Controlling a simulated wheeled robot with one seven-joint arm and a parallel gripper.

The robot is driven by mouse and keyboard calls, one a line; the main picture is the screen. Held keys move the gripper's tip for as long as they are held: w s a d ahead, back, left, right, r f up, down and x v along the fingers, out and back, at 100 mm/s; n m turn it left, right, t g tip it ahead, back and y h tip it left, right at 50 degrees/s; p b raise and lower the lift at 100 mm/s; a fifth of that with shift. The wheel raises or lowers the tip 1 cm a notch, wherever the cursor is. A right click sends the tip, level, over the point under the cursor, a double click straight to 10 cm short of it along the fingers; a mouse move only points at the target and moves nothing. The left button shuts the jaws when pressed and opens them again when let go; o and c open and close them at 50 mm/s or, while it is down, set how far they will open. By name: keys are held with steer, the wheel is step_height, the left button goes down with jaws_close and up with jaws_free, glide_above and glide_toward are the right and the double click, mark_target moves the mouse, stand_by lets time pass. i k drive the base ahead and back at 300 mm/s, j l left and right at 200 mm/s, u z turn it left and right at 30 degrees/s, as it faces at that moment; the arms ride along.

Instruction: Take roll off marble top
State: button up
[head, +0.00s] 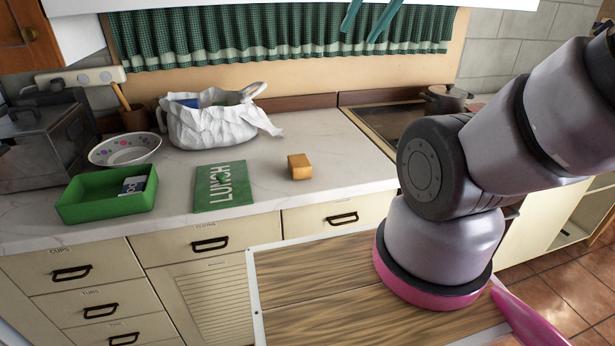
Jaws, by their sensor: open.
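The roll (300,167), a small tan-brown block-like piece, sits on the white marble top (270,135), right of a green LUNCH mat (222,187) and apart from it. My gripper (369,22) shows only as two teal fingers at the top edge, in front of the curtain. The fingers are apart with nothing between them, well clear of the roll. The rest of the gripper is out of frame.
A green tray (105,209) holding a small packet, a patterned bowl (125,150) and a crumpled white bag (210,125) stand left. A hob (385,120) with a dark pot (445,98) lies right. The marble around the roll is clear.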

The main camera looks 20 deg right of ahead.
mark_target(299, 167)
steer(key=k+j+z, duration=0.1)
steer(key=z, duration=1.4)
steer(key=k+j, duration=0.2)
steer(key=j, duration=0.25)
steer(key=k+j+z, duration=0.1)
steer(key=k+j, duration=0.15)
steer(key=j, duration=0.15)
steer(key=k+j, duration=0.25)
steer(key=j, duration=0.2)
steer(key=k+j+z, duration=0.1)
steer(key=j, duration=0.3)
steer(key=k, duration=0.1)
